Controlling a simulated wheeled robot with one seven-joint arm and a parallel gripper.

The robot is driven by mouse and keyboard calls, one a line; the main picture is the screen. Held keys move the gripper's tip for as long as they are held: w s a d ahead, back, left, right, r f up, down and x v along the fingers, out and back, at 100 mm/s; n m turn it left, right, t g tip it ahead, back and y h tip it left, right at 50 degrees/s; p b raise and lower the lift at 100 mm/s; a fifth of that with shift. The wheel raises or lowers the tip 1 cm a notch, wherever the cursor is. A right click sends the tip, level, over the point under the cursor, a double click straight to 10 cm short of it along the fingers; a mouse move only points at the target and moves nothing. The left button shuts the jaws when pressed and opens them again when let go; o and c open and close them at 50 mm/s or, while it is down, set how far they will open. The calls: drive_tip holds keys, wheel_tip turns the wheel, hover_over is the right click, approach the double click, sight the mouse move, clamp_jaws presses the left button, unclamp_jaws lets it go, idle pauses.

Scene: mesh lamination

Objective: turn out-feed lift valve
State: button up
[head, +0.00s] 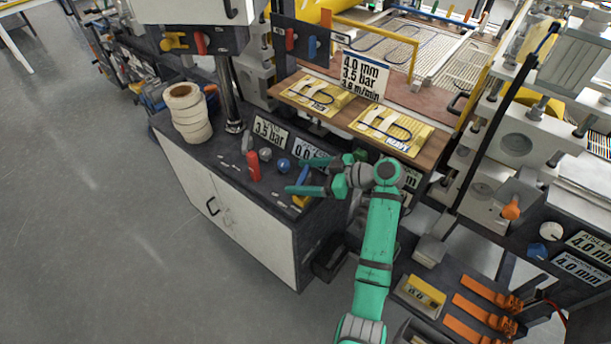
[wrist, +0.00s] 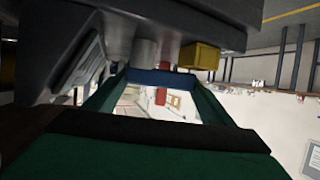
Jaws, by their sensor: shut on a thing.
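A blue lever handle (head: 303,175) stands near the right front corner of the dark control top (head: 222,150). My gripper (head: 299,176) reaches it from the right, with one green finger on each side. In the wrist view the blue handle (wrist: 162,77) spans between the fingertips (wrist: 160,84), and the gripper is shut on it. A yellow part (head: 301,200) sits just in front of the lever; it also shows in the wrist view (wrist: 200,57). I cannot read a label for this valve, and my gripper hides the lever's base.
On the same top stand a red handle (head: 253,165), a blue-grey knob (head: 284,164), a dark round knob (head: 266,146) and stacked white rolls (head: 187,112). Display signs (head: 270,134) stand behind. The grey floor (head: 110,220) at left is clear.

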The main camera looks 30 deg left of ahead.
sight(303, 175)
drive_tip(key=o, duration=1.5)
drive_tip(key=shift+r, duration=0.25)
wheel_tip(303, 175, up, 3)
drive_tip(key=shift+f, duration=0.2)
drive_tip(key=s+d+r, duration=0.2)
drive_tip(key=s+r, duration=0.1)
drive_tip(key=s, duration=0.1)
drive_tip(key=s+d+r, duration=0.2)
drive_tip(key=s+r, duration=0.1)
drive_tip(key=s, duration=0.1)
drive_tip(key=s+d+r, duration=0.3)
drive_tip(key=s, duration=0.1)
drive_tip(key=shift+r, duration=0.4)
